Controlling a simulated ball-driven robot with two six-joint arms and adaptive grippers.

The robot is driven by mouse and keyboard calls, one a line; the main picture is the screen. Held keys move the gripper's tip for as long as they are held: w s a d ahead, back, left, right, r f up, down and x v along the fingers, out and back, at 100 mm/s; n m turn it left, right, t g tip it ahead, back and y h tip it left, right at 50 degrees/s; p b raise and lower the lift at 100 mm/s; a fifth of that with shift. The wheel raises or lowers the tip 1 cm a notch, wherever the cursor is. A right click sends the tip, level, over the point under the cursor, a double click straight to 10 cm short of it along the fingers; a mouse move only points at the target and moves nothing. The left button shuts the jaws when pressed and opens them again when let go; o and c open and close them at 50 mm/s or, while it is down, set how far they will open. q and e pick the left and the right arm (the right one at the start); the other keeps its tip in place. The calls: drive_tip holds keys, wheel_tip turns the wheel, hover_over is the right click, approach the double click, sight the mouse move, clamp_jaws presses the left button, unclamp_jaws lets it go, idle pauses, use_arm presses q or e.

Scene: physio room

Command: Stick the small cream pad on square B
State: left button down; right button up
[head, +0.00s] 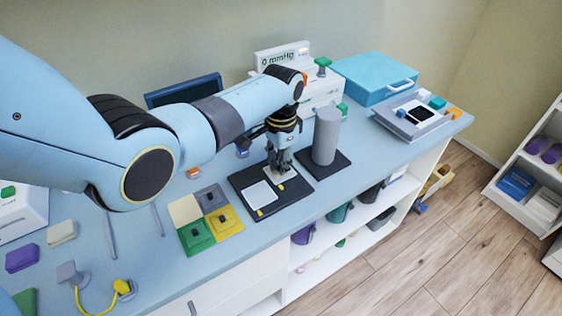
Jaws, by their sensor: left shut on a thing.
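My left gripper (281,167) reaches down over the dark board (243,181) and is shut on a small pale pad (290,176), which looks like the small cream pad. The pad is at the board's back right part, and the fingers hide some of it. A larger white pad (260,195) with a yellow tab lies beside it on the same board. No letter B is readable in this view, so I cannot tell which surface is square B. My right gripper is not in view.
A grey upright cylinder (326,135) on a dark base stands close right of the gripper. Cream (184,210), grey (210,197), green (195,236) and yellow (225,222) squares lie to the left. A teal case (372,75) stands at the back right.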

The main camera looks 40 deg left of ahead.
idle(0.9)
use_arm(q)
drive_tip(key=c, duration=1.3)
unclamp_jaws()
drive_tip(key=shift+r, duration=0.1)
wheel_tip(320, 180, up, 5)
drive_tip(key=p, duration=0.5)
drive_tip(key=shift+p, duration=0.35)
drive_tip(key=shift+r, duration=0.95)
